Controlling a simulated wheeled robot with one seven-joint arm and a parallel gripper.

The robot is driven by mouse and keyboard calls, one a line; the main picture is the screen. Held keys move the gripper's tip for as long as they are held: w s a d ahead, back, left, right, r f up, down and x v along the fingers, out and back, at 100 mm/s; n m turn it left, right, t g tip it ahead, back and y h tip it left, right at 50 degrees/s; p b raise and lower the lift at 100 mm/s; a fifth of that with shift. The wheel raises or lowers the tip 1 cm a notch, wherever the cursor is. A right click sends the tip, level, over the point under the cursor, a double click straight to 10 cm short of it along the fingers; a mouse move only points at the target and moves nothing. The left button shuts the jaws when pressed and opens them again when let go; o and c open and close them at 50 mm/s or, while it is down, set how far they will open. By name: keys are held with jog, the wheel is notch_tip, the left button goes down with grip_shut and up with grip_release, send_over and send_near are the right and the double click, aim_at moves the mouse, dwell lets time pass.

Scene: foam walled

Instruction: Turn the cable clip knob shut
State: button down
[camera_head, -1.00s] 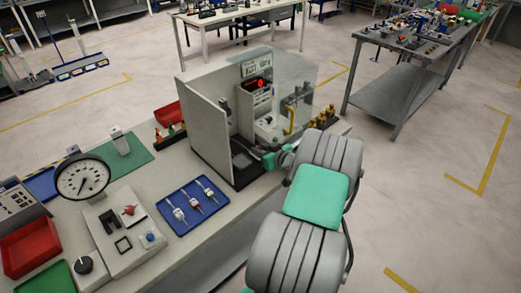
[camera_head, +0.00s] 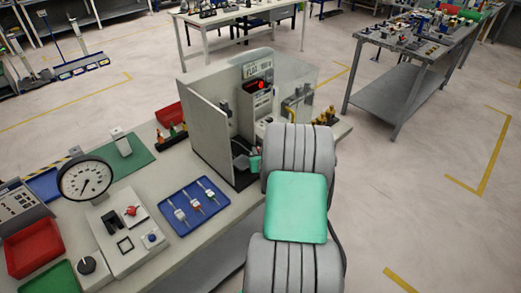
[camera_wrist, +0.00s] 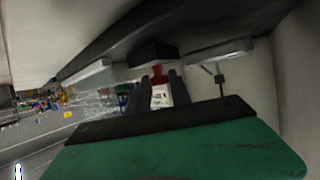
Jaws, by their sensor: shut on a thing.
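The walled booth (camera_head: 212,130) stands on the bench. A pale device (camera_head: 262,105) with a lit red lamp is inside it. My arm reaches into the booth from the front right and hides much of its lower part. In the wrist view, the two dark fingers of my gripper (camera_wrist: 162,84) point into the booth and stand close together. A small red piece (camera_wrist: 158,72) and a white part (camera_wrist: 160,96) show between them. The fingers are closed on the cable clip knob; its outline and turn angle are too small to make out.
A dark block (camera_wrist: 152,54) and a grey bar (camera_wrist: 218,50) lie close to the fingers. A blue tray (camera_head: 192,207) and a round dial (camera_head: 86,177) stand left on the bench.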

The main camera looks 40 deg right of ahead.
jog(key=shift+w+a+f+m+g+h+b, duration=0.1)
jog(key=shift+w+a+m+g+h+b, duration=0.1)
jog(key=shift+m+g+h+b, duration=0.25)
jog(key=shift+w+a+m+g+h+b, duration=0.15)
jog(key=shift+m+g+h, duration=0.1)
jog(key=shift+m+h, duration=0.4)
jog(key=shift+s+m+g+h+b, duration=0.1)
jog(key=shift+m+g+h+b, duration=0.35)
jog(key=shift+b, duration=0.2)
jog(key=shift+m+g+h+b, duration=0.35)
jog(key=shift+m+b, duration=0.2)
jog(key=shift+s+d, duration=0.1)
jog(key=c, duration=1.5)
grip_release()
jog(key=shift+o, duration=0.2)
jog(key=b+v, duration=0.1)
jog(key=v, duration=0.6)
jog(key=shift+s+a+r, duration=0.1)
jog(key=shift+a+r, duration=0.15)
jog(key=shift+s, duration=0.1)
